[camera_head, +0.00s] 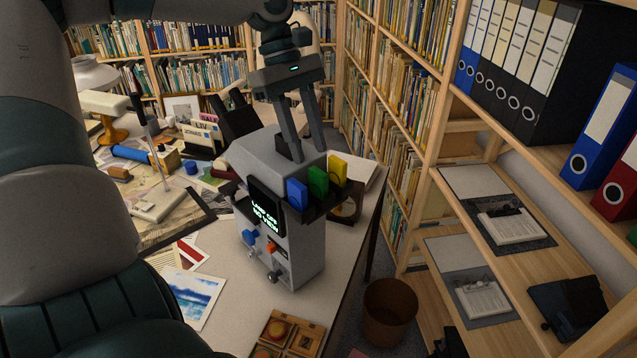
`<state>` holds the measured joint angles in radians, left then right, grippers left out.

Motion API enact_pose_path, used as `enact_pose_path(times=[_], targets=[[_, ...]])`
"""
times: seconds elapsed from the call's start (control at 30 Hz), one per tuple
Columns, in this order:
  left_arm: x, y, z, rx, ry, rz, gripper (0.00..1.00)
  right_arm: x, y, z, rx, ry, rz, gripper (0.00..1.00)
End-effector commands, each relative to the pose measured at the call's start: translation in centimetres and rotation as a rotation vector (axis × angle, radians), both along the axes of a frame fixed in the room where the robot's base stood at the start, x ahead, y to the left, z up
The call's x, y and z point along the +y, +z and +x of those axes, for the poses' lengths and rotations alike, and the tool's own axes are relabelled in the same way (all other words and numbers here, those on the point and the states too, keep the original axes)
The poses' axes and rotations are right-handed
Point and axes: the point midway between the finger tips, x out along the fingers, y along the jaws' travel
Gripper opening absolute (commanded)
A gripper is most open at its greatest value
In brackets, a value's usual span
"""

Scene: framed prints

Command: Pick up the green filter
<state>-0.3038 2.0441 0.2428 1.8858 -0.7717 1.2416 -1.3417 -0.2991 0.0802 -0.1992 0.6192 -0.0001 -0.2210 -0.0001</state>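The green filter (318,182) stands upright in a dark holder (322,205) on the side of a grey box-shaped device (305,245). A blue filter (297,194) stands to its left and a yellow filter (337,169) to its right. My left gripper (308,153) points down over the top of the device, just above and behind the filters in the picture. Its two fingers are apart, with nothing seen between them. The green filter is outside the fingers. My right gripper is not in view.
The device stands on a cluttered table (228,303) with a watercolour print (193,297), a wooden box (288,335) and a desk lamp (105,103). A wooden shelf with binders (520,60) rises at the right. A brown bin (389,312) stands on the floor.

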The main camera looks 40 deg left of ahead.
Motion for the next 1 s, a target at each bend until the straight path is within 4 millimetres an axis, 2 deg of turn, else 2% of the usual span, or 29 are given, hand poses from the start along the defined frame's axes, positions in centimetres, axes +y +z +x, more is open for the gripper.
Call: enact_pose_path(times=[0.27, 0.57, 0.73, 1.0], targets=[[-0.1, -0.2, 0.0, 0.001, 0.0, 0.0, 0.34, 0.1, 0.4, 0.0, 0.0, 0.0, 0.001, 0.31], [-1.3, -2.6, 0.2, 0.005, -0.001, 0.0, 0.34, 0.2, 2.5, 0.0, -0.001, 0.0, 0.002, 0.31], [-1.9, -4.2, 0.2, 0.002, 0.0, 0.0, 0.34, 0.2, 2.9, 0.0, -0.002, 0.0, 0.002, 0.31], [-2.0, -4.8, 0.3, -0.001, 0.0, 0.0, 0.34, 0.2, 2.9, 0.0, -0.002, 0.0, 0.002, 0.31]])
